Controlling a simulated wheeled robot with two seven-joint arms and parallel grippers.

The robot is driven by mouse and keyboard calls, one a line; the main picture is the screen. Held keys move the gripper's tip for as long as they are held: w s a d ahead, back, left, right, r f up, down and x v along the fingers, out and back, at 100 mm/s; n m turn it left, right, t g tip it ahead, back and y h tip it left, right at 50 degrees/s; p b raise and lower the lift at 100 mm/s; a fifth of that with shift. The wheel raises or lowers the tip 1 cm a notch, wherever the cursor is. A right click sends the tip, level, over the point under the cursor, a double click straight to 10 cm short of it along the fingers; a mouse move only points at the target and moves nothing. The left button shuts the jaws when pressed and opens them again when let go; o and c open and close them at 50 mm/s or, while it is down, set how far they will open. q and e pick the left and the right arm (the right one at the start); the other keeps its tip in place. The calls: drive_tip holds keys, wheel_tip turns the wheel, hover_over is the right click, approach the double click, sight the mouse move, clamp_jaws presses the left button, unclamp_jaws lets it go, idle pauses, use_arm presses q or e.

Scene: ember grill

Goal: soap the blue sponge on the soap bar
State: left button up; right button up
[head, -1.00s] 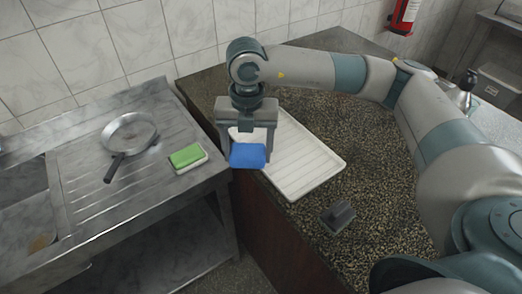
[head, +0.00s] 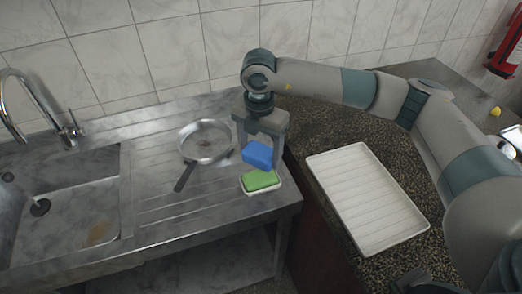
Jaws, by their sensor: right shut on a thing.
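The blue sponge (head: 257,154) is held between the fingers of my right gripper (head: 259,142), slightly tilted. It is just above and behind the green soap bar (head: 260,180). I cannot tell whether the sponge touches the soap. The soap bar lies in a white dish (head: 263,191) near the right end of the metal drainboard. My left gripper is not in the head view.
A frying pan (head: 207,140) with a dark handle lies left of the soap on the drainboard. The sink (head: 60,212) and tap (head: 62,126) are at the far left. A white ribbed tray (head: 368,200) lies on the dark granite counter to the right.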

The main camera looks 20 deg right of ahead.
sight(260, 177)
drive_tip(key=shift+f, duration=0.1)
drive_tip(key=shift+f+b, duration=1.35)
drive_tip(key=shift+f, duration=1.55)
drive_tip(key=shift+f+b, duration=0.45)
drive_tip(key=shift+f, duration=0.05)
drive_tip(key=shift+s+f+b, duration=0.1)
drive_tip(key=shift+f+b, duration=0.05)
drive_tip(key=shift+b, duration=0.15)
idle(1.5)
drive_tip(key=shift+r+p, duration=1.45)
drive_tip(key=shift+r, duration=2.15)
